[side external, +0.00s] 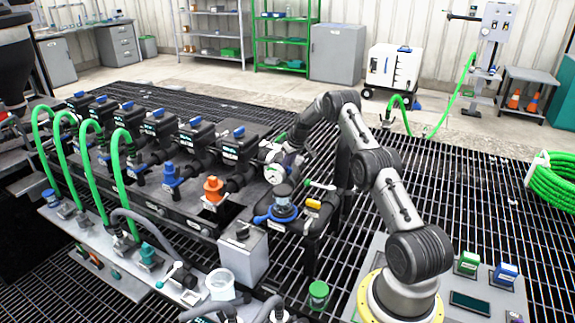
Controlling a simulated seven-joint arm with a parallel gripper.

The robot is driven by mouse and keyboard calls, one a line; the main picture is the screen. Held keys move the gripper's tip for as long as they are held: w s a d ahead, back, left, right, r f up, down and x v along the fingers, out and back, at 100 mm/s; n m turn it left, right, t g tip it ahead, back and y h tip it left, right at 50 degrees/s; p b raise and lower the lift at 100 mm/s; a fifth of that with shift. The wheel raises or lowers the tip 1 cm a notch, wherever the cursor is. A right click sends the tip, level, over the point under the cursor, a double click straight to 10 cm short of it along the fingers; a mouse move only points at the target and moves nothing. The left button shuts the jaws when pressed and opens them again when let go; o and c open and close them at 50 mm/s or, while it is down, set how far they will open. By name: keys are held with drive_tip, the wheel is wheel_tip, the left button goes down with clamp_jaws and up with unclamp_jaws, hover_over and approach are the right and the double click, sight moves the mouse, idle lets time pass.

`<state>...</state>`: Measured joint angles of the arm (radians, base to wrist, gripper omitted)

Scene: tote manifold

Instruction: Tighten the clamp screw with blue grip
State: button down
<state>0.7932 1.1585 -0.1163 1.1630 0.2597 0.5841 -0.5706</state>
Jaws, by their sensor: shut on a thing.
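My gripper (272,156) is at the right end of the row of black valve blocks, just above a round white-faced gauge (273,175). It is small and partly hidden by my wrist. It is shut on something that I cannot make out. A blue clamp ring with a blue grip (261,219) sits around the base of a clear, dark-topped sight glass (283,193), below and apart from my gripper. I cannot tell for certain whether this grip belongs to the clamp screw, or how tight it is.
Blue-topped black valves (200,132) line the manifold. A blue valve (171,175) and an orange valve (213,188) stand in front. Green hoses (123,150) arch at the left. A metal box (243,252), white cup (220,282) and green-capped jar (318,292) are nearer the camera.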

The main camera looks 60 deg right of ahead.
drive_tip(key=shift+m, duration=0.3)
drive_tip(key=m, duration=0.1)
drive_tip(key=m+h, duration=0.1)
drive_tip(key=m, duration=0.1)
drive_tip(key=shift+w+a+m+g, duration=0.1)
drive_tip(key=shift+a+m+g, duration=0.05)
drive_tip(key=shift+m+g, duration=0.2)
drive_tip(key=m+g, duration=0.1)
drive_tip(key=m, duration=0.1)
drive_tip(key=m+g+h, duration=0.1)
drive_tip(key=m, duration=0.2)
drive_tip(key=shift+w+h, duration=0.15)
drive_tip(key=shift+h, duration=0.15)
drive_tip(key=m+g, duration=0.1)
drive_tip(key=m, duration=0.4)
drive_tip(key=shift+w+g, duration=0.1)
drive_tip(key=shift+g, duration=0.25)
drive_tip(key=m+g, duration=0.1)
drive_tip(key=m, duration=0.2)
drive_tip(key=shift+w+m, duration=0.1)
drive_tip(key=shift+m, duration=0.15)
drive_tip(key=shift+m+g, duration=0.3)
drive_tip(key=shift+m, duration=0.2)
drive_tip(key=c, duration=0.8)
unclamp_jaws()
drive_tip(key=shift+r, duration=0.1)
